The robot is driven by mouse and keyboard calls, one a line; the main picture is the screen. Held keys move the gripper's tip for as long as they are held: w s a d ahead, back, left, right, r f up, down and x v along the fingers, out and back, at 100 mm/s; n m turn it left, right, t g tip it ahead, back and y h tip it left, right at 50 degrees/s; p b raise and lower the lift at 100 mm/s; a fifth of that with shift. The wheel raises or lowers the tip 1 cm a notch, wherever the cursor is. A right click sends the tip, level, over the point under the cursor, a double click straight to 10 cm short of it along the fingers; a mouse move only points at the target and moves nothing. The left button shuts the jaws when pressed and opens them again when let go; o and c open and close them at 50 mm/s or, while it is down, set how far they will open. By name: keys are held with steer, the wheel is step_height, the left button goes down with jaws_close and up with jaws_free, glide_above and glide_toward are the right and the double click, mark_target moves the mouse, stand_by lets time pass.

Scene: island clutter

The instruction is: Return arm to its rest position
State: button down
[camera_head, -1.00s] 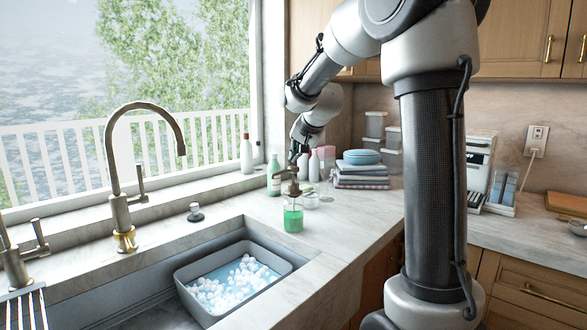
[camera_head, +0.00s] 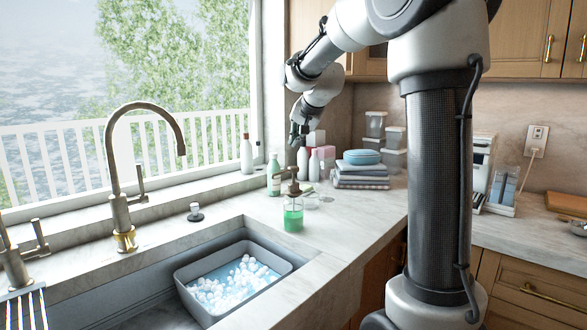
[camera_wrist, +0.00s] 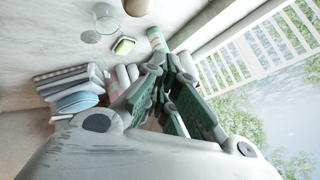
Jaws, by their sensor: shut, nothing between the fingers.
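My gripper (camera_head: 298,136) hangs in the back corner of the counter, above and in front of several bottles in the head view. In the wrist view my gripper (camera_wrist: 168,88) shows its green-padded fingers close together with nothing held. My arm reaches down to it from the upper right, bent at the elbow. The fingertips are small and dark in the head view.
A green soap dispenser (camera_head: 293,208), a green bottle (camera_head: 273,178) and white bottles (camera_head: 314,166) stand near the corner. Folded towels (camera_head: 361,178) sit to their right. A grey basin (camera_head: 282,282) lies in the sink. A faucet (camera_head: 119,208) rises at left.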

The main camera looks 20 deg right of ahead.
stand_by(0.4)
steer(key=shift+s+f+n, duration=0.1)
steer(key=shift+f+n, duration=0.05)
steer(key=shift+n, duration=0.15)
steer(key=s+f+n+g, duration=0.1)
steer(key=s+f, duration=0.1)
steer(key=s+f+n+g, duration=0.1)
steer(key=s+f, duration=0.1)
steer(key=f, duration=0.1)
steer(key=shift+s+a+f, duration=0.1)
steer(key=shift+s+a, duration=0.05)
steer(key=s+a+f+n+g, duration=0.1)
steer(key=s+f+n, duration=0.2)
steer(key=s, duration=1.4)
steer(key=s+a+f+n+g, duration=0.2)
steer(key=s+n, duration=0.1)
steer(key=s, duration=1.4)
steer(key=shift+s+f+n, duration=0.4)
steer(key=shift+a, duration=0.15)
